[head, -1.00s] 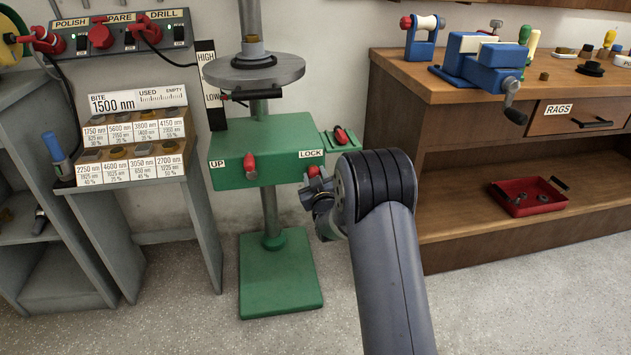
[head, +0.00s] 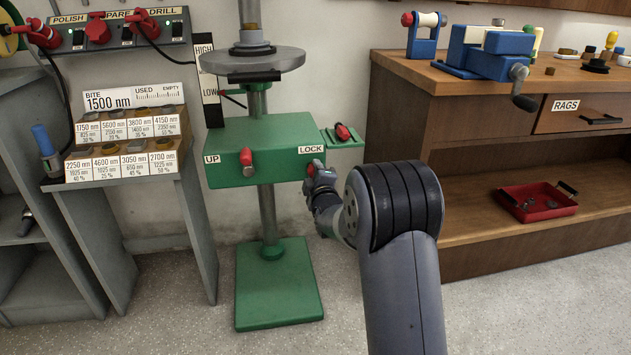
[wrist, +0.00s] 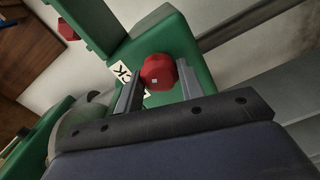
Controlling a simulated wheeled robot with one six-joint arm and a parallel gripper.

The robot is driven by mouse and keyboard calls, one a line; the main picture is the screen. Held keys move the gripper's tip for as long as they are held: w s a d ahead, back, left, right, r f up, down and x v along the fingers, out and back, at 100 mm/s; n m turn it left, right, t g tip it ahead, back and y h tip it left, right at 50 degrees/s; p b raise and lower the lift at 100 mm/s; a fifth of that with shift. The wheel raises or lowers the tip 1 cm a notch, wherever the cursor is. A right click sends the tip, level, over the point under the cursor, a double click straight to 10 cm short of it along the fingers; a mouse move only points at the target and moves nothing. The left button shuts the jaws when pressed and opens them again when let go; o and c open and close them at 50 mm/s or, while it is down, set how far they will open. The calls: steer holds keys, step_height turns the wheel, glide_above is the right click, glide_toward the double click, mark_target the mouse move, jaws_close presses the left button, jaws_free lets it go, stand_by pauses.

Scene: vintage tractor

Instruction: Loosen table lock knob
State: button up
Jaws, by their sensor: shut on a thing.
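The red table lock knob (wrist: 158,72) sits on the side of the green table block in the wrist view, beside the partly covered LOCK label. My gripper (wrist: 157,85) has one finger on each side of the knob and is shut on it. In the head view the red knob (head: 311,169) shows just below the LOCK label (head: 311,149), with my gripper (head: 316,178) at it. The green block (head: 232,176) stands on a grey column over a green base. The contact points of the fingers are partly hidden in the head view.
A second red knob (head: 246,157) is on the block's front near the UP label. A round grey table (head: 252,62) is above. A rack of labelled blocks (head: 127,140) stands left. A wooden bench (head: 470,110) with a blue vise (head: 484,50) stands right.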

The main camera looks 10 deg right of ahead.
steer(key=n+b, duration=0.2)
steer(key=n, duration=0.4)
steer(key=shift+r+b, duration=0.1)
steer(key=shift+b, duration=0.2)
stand_by(0.4)
steer(key=o, duration=1)
steer(key=s+p, duration=0.2)
steer(key=s, duration=0.8)
steer(key=shift+s+p, duration=0.35)
steer(key=w+b, duration=0.2)
steer(key=w, duration=0.8)
steer(key=shift+w+b, duration=0.4)
